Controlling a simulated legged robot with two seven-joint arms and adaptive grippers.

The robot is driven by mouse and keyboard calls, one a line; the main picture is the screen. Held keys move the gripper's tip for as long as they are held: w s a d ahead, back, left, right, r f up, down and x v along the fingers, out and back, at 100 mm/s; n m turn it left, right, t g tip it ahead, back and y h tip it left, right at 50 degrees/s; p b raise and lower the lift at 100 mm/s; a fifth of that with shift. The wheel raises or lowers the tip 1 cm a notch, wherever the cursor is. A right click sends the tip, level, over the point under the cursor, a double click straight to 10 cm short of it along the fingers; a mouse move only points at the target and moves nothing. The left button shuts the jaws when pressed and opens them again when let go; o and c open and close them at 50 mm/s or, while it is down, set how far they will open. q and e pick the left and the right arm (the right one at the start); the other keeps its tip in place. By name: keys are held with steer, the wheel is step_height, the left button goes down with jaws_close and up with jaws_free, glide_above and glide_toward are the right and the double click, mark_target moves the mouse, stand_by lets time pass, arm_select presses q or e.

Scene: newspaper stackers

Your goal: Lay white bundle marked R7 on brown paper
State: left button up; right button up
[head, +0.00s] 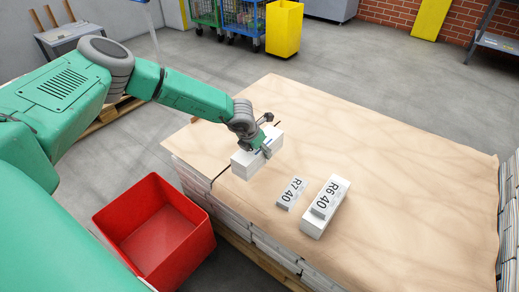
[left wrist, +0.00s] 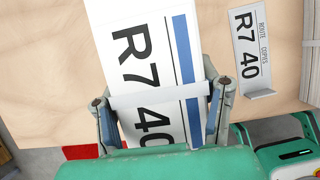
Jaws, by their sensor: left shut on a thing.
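My left gripper (head: 265,142) is shut on a white bundle (head: 246,163) over the left part of the brown paper (head: 380,165). In the left wrist view the bundle (left wrist: 150,45) shows a printed R7 40, a blue stripe and a white band, with a finger of the gripper (left wrist: 162,108) on each side. I cannot tell whether its underside touches the paper. A grey sign reading R7 40 (head: 291,193) sits on the paper to the right of the bundle; it also shows in the left wrist view (left wrist: 250,45). My right gripper is not in view.
A red bin (head: 155,230) stands on the floor at the left. Newspaper stacks (head: 510,220) rise at the right edge. The far and right paper is bare.

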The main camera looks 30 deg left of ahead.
arm_select(q)
steer(key=shift+w+f+b, duration=0.15)
steer(key=shift+f+b, duration=2.1)
steer(key=shift+f, duration=1.05)
steer(key=shift+f+b, duration=0.3)
steer(key=shift+f, duration=0.15)
